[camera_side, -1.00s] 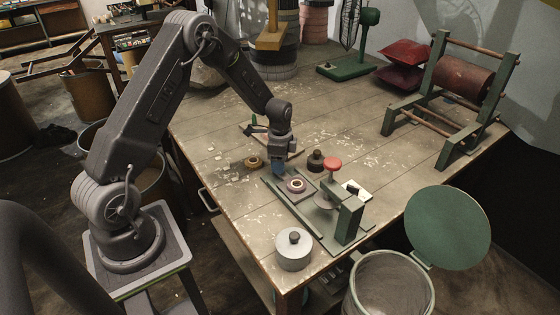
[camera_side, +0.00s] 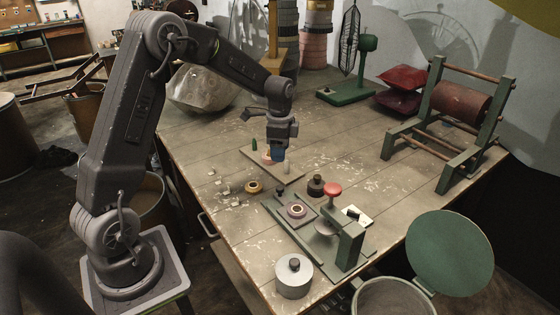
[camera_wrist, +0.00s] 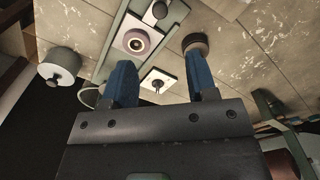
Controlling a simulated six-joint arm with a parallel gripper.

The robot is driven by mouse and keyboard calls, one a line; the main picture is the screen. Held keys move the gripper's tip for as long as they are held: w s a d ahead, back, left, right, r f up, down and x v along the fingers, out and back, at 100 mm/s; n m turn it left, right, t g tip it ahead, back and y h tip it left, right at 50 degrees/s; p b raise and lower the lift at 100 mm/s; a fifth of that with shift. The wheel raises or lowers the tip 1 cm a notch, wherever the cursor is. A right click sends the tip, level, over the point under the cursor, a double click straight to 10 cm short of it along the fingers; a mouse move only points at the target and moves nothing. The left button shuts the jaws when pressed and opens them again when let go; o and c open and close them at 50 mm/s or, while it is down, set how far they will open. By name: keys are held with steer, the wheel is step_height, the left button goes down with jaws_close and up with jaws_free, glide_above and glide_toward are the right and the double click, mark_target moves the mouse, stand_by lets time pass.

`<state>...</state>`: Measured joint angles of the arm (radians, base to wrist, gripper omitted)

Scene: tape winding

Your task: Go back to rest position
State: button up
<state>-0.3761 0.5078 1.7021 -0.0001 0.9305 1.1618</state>
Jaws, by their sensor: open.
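My gripper (camera_side: 277,155) is raised above the table, over a small tan board, pointing down. In the wrist view its two blue fingers (camera_wrist: 160,78) stand apart with nothing held between them. The green winding fixture (camera_side: 345,235) stands near the table's front edge, with a red knob (camera_side: 332,189) on top. A tape roll (camera_side: 297,211) lies on the fixture's plate, and it also shows in the wrist view (camera_wrist: 136,41). A brown-yellow ring (camera_side: 253,187) lies on the table to the left.
A grey lidded pot (camera_side: 293,277) stands at the front corner. A dark round weight (camera_side: 316,185) sits behind the fixture. A green rack with a brown roller (camera_side: 461,97) stands at the right. A bin with a raised green lid (camera_side: 450,253) is in front. The table's middle right is clear.

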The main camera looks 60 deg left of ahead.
steer(key=shift+r, duration=0.25)
steer(key=s+d+r+n+t, duration=0.3)
steer(key=s+d+r+n, duration=0.1)
steer(key=s+d+r, duration=0.7)
steer(key=s+d+r+n+t, duration=0.1)
steer(key=s+d+n, duration=0.1)
steer(key=s, duration=0.4)
steer(key=s+d+r+n+t, duration=0.1)
steer(key=s+d+r+n, duration=0.1)
steer(key=s, duration=0.4)
steer(key=shift+s+d+n+t, duration=0.35)
steer(key=shift+d+n, duration=0.15)
steer(key=shift+d, duration=0.55)
